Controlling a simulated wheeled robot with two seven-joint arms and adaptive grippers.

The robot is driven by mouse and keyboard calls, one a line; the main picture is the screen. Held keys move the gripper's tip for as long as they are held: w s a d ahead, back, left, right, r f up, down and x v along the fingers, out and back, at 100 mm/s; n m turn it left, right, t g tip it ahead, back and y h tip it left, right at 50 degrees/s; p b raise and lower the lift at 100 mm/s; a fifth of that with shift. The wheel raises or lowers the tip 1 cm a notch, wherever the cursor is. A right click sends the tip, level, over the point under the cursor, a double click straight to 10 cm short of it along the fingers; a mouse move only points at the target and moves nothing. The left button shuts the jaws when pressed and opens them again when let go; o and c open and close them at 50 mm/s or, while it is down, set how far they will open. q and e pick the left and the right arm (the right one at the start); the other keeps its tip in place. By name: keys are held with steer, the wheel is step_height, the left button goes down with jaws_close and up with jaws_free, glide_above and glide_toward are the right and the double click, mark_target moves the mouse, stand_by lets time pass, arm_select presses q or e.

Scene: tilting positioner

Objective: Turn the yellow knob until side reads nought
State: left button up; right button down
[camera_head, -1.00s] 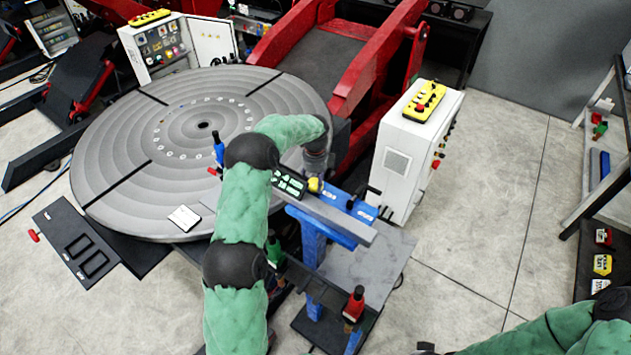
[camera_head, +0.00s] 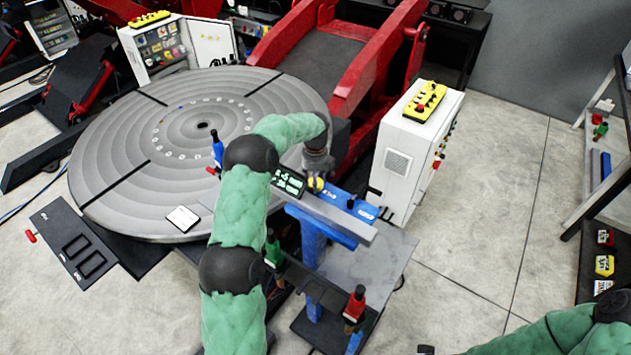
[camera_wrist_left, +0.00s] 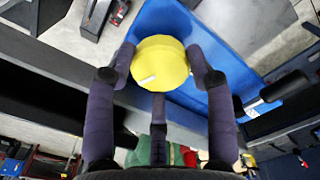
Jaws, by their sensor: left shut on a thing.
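The yellow knob (camera_wrist_left: 160,62) with a white mark line sits between the fingers of my left gripper (camera_wrist_left: 165,75) in the left wrist view. The fingers are shut on its sides. In the head view the yellow knob (camera_head: 316,185) shows just below my left wrist, on a blue stand with a grey bar. Next to it, a dark display (camera_head: 289,182) shows pale green characters in two rows. The digits are partly legible, perhaps a 5 in the upper row; I cannot read the side value with certainty. My right gripper is out of sight; only its green arm shows at bottom right.
A large round grey table (camera_head: 120,160) lies to the left of the stand. A white control cabinet (camera_head: 400,165) with a yellow pendant (camera_head: 427,100) stands to the right. A red-handled tool (camera_head: 355,305) stands below.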

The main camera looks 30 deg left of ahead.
arm_select(q)
steer(key=shift+w+a+r+m, duration=0.2)
steer(key=shift+a+r+m, duration=0.1)
steer(key=shift+r+m, duration=0.1)
steer(key=o, duration=1.2)
steer(key=shift+f, duration=0.1)
steer(key=shift+c, duration=0.2)
steer(key=shift+f, duration=0.2)
steer(key=shift+d, duration=0.1)
steer(key=shift+r, duration=0.2)
step_height(320, 180, up, 12)
steer(key=shift+f, duration=0.25)
